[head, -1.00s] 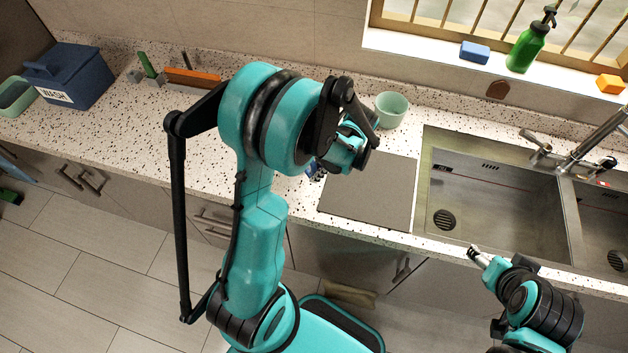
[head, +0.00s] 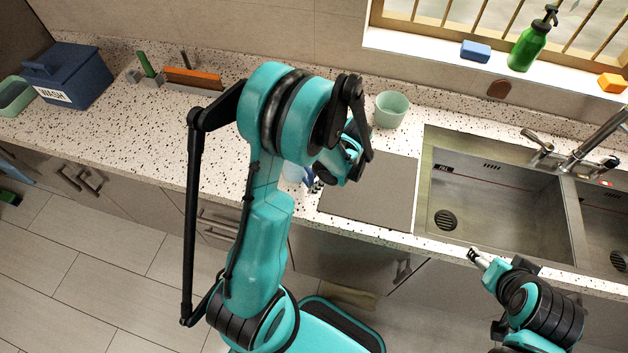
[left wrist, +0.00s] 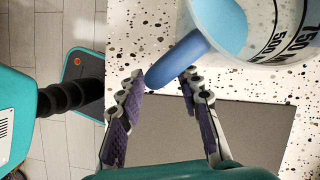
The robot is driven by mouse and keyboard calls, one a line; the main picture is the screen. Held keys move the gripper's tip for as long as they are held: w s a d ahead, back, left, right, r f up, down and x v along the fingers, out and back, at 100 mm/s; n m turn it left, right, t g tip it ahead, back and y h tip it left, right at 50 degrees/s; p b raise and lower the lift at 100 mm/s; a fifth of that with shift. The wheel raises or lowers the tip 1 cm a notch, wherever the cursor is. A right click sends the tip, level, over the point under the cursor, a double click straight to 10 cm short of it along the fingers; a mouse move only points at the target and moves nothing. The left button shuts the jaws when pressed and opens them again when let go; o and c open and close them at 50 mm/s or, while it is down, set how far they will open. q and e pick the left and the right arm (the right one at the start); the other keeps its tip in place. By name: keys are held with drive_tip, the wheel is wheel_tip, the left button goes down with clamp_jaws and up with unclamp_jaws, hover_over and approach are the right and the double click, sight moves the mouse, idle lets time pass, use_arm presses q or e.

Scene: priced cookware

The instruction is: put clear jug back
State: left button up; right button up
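The clear jug (left wrist: 285,45) has a blue handle (left wrist: 185,60) and black volume marks; it fills the upper right of the left wrist view. In the head view only a small pale and blue part of the jug (head: 293,172) shows beside my left arm. My left gripper (left wrist: 160,78) is open, with the end of the blue handle between its fingertips. I see no grip on it. In the head view my left gripper (head: 316,185) is mostly hidden by the arm. My right gripper (head: 476,257) is near the counter's front edge; its finger state is unclear.
A grey board (head: 375,198) lies on the speckled counter left of the sink (head: 500,200). A pale green cup (head: 390,110) stands behind it. A blue WASH box (head: 75,75) and an orange-topped rack (head: 193,78) are at the left. Open counter lies between.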

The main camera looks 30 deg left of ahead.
use_arm(q)
drive_tip(key=shift+r, duration=0.1)
drive_tip(key=shift+r+p, duration=0.2)
drive_tip(key=shift+p, duration=0.1)
drive_tip(key=p+v, duration=0.2)
drive_tip(key=v, duration=0.9)
drive_tip(key=s+d+r+n+t+h, duration=0.4)
drive_tip(key=s+d+r+n+t, duration=0.4)
drive_tip(key=r+n+t, duration=0.1)
drive_tip(key=shift+s+r+n, duration=0.35)
drive_tip(key=shift+r+n, duration=0.5)
drive_tip(key=shift+n, duration=0.25)
drive_tip(key=shift+f, duration=0.1)
